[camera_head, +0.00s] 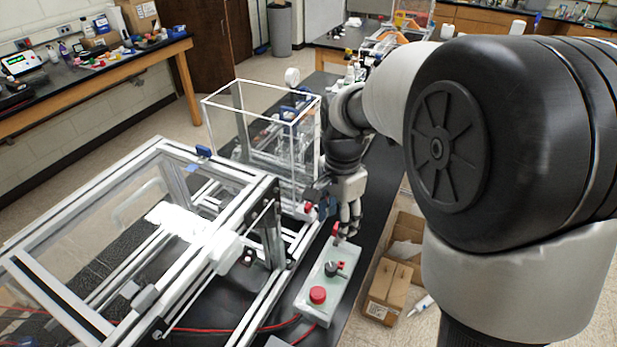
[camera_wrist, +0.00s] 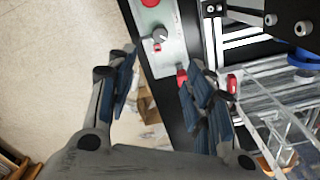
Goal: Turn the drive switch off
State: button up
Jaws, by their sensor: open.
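A pale grey-green control box (camera_head: 325,278) lies on the black bench top. It carries a round red button (camera_head: 318,295) at its near end and a black knob (camera_head: 336,268) near its middle; a small red part shows beside the knob. Another red part (camera_head: 336,230) is at its far end, close to my fingertips. In the wrist view the box (camera_wrist: 171,58), the knob (camera_wrist: 159,35) and the far red part (camera_wrist: 182,78) show; that part is close by the right finger. No label tells which one is the drive switch. My gripper (camera_head: 348,228) is open and empty, above the far end; contact cannot be told.
An aluminium extrusion frame (camera_head: 262,200) with clear panels stands left of the box, and a clear-walled enclosure (camera_head: 262,88) behind it. Red cable (camera_head: 200,329) runs to the box's near end. A cardboard box (camera_head: 388,290) is on the floor to the right.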

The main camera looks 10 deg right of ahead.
aim_at(331, 266)
notch_tip(331, 266, down, 18)
jog(key=b, duration=0.4)
jog(key=shift+a+r, duration=0.1)
jog(key=shift+r, duration=0.15)
jog(key=c, duration=1)
